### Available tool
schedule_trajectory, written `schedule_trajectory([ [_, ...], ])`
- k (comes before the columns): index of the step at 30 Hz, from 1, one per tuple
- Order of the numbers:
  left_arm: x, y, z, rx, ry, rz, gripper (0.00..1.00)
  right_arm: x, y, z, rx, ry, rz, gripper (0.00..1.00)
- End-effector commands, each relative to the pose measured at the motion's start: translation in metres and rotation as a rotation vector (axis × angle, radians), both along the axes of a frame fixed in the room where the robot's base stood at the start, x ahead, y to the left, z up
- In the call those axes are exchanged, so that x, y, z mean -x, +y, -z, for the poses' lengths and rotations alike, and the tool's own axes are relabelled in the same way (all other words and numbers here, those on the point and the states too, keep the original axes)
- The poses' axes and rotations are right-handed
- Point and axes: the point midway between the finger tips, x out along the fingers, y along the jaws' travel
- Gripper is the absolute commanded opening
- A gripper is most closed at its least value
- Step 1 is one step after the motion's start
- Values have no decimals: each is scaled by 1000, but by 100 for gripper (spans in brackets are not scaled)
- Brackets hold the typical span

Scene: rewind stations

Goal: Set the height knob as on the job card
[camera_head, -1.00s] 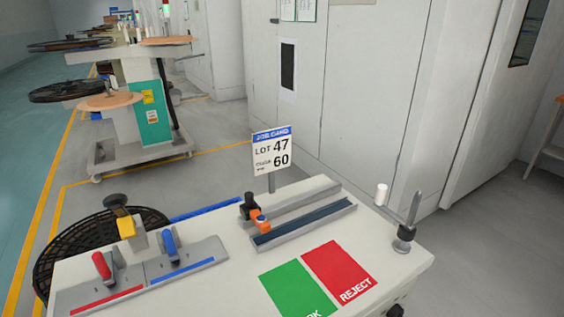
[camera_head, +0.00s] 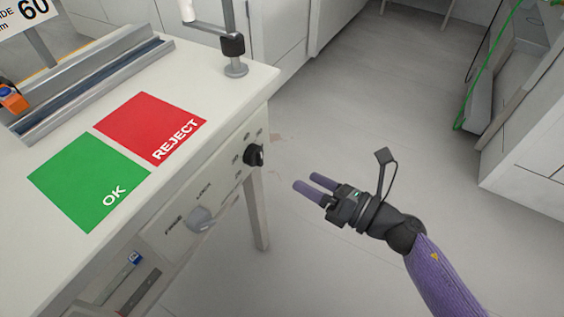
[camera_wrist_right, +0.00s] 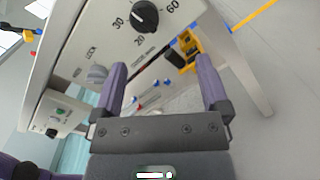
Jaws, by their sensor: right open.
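The job card (camera_head: 25,16) is cut off at the top left of the head view; its 60 shows. A black round knob (camera_head: 254,155) sits on the bench's front panel, and in the right wrist view this knob (camera_wrist_right: 145,15) has 20, 30 and 60 around it. Its pointer setting is too small to tell. A grey knob (camera_head: 200,218) sits left of it on the same panel. My right gripper (camera_head: 304,181) is open and empty, apart from and to the right of the black knob. My left gripper is not in view.
The bench top carries a green OK field (camera_head: 85,180), a red REJECT field (camera_head: 145,122), a metal rail (camera_head: 90,88) and an upright post (camera_head: 235,66). A bench leg (camera_head: 257,210) stands below the panel. The floor right of the bench is clear around my gripper.

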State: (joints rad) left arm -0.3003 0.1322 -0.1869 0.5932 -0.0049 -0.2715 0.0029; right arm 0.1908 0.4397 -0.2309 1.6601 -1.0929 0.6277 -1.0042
Motion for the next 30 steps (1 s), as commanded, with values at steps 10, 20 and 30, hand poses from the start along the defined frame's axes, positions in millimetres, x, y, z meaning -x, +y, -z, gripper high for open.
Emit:
schedule_trajectory([
  [10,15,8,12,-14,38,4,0,-31,56,-12,88,-131,-73,96],
  [20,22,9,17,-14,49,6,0,-55,89,-12,88,-125,-71,96],
  [30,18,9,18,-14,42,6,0,-55,90,-12,87,-124,-69,77],
])
